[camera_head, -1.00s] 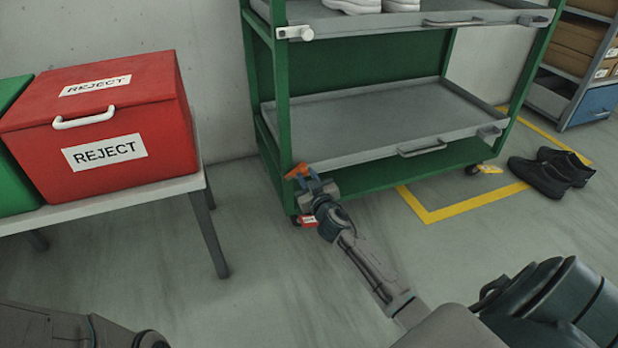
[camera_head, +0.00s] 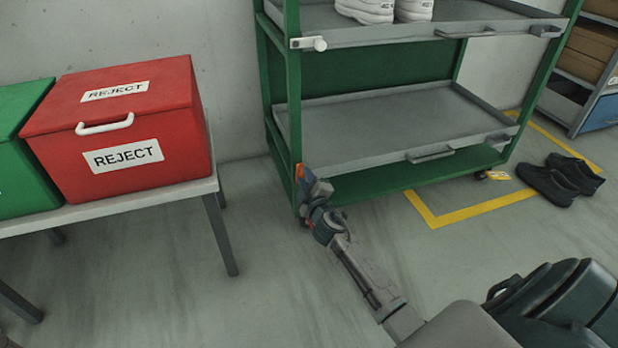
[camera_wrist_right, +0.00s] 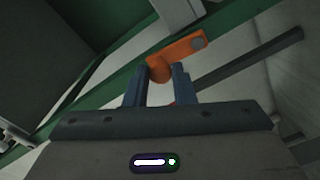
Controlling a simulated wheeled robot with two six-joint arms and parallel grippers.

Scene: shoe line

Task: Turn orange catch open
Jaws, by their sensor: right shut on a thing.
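The orange catch (camera_head: 301,172) sits at the front left post of the green cart (camera_head: 293,120), at the height of the lower grey tray. In the right wrist view the orange catch (camera_wrist_right: 182,56) shows a round hub and an arm pointing to the upper right. My right gripper (camera_head: 308,186) is at the catch, and in the right wrist view its two blue fingers (camera_wrist_right: 160,84) are shut on the hub. In the head view the gripper hides part of the catch. My left gripper is not in view.
A red REJECT box (camera_head: 125,130) and a green box (camera_head: 22,160) stand on a table (camera_head: 170,195) at the left. White shoes (camera_head: 380,10) stand on the upper tray. Black shoes (camera_head: 560,180) lie on the floor at the right. The floor left of my right arm is clear.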

